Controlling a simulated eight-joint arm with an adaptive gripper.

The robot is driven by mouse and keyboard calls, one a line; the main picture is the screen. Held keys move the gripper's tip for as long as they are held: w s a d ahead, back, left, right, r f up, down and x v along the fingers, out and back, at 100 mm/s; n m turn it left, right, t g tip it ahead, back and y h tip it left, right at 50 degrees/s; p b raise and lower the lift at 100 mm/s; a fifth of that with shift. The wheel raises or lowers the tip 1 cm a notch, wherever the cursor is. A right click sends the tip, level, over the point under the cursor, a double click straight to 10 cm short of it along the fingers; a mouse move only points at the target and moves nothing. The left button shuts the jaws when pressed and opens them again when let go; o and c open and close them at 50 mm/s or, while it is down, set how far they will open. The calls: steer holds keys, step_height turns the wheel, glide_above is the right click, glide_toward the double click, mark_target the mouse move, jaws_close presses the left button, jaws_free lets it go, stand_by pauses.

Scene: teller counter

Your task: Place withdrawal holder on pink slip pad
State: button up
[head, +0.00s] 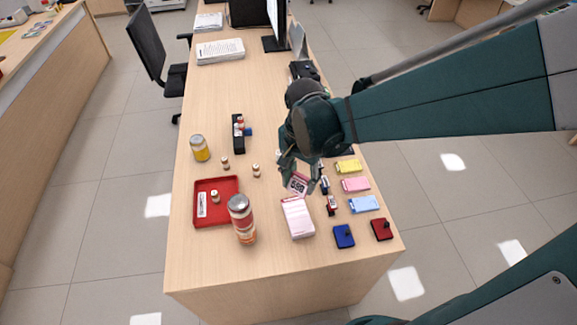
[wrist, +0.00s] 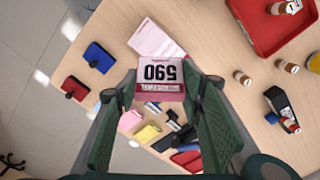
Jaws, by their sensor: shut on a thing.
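The pink slip pad (head: 297,218) is a pale pink stack on the counter, just in front of the holder in the head view. It also shows beyond the holder in the wrist view (wrist: 152,40), partly covered by it. The holder appears above the counter; whether it touches the pad's edge I cannot tell.
A red tray (head: 202,222) and a tall bottle (head: 242,221) stand left of the pad. The counter's front is clear.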

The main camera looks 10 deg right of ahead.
glide_above(299, 213)
steer(key=shift+f, duration=2.4)
steer(key=shift+f+b, duration=0.75)
steer(key=shift+f, duration=2.15)
steer(key=shift+f, duration=0.1)
steer(key=shift+f+b, duration=0.55)
steer(key=shift+f, duration=1.45)
steer(key=shift+f, duration=0.15)
steer(key=o, duration=0.9)
